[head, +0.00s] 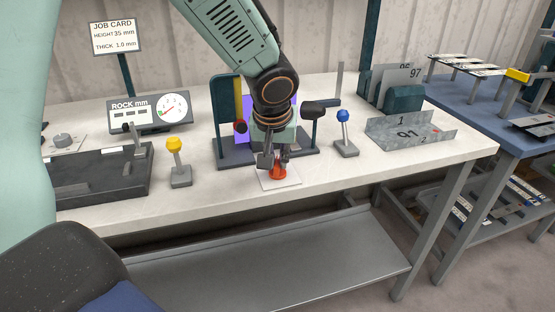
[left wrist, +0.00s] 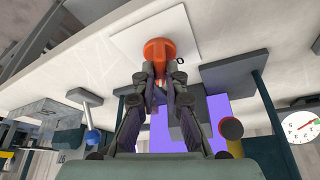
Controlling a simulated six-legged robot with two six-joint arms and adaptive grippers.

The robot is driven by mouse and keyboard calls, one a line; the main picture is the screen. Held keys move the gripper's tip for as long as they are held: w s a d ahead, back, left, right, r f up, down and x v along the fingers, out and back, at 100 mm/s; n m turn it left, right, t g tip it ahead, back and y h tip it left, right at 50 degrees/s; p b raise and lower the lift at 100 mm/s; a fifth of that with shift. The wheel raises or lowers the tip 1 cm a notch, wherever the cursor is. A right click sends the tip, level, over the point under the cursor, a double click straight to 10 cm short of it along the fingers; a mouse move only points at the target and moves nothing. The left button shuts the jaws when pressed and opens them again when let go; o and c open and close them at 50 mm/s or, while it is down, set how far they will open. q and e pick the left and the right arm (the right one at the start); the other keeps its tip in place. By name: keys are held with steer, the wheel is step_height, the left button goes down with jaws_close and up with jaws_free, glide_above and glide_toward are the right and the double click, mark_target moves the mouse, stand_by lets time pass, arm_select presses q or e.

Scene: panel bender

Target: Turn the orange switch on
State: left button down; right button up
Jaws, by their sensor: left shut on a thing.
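The orange switch (head: 278,172) is a rotary knob on a white square plate (head: 292,181) near the front edge of the bench. My left gripper (head: 274,161) reaches down onto it from above, and its fingers partly hide the knob. In the left wrist view the orange switch (left wrist: 158,48) has a round base and a grip bar, and the fingers of my left gripper (left wrist: 159,82) close on the bar. A mark like an "O" shows on the plate beside the knob. My right gripper is not in view.
A yellow-knobbed lever (head: 175,145) stands left of the switch and a blue-knobbed lever (head: 343,117) right of it. Behind is the dark bender frame (head: 228,105). A bent metal part (head: 412,133) lies at the right. The bench front edge is close.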

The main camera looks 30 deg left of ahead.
mark_target(273, 184)
arm_select(q)
steer(key=shift+s+f+m+h, duration=0.1)
steer(key=shift+m+h, duration=0.2)
steer(key=shift+m, duration=0.3)
steer(key=c, duration=1.4)
jaws_free()
steer(key=a+v, duration=0.1)
steer(key=v, duration=0.6)
steer(key=shift+d+r, duration=0.25)
steer(key=shift+d, duration=0.3)
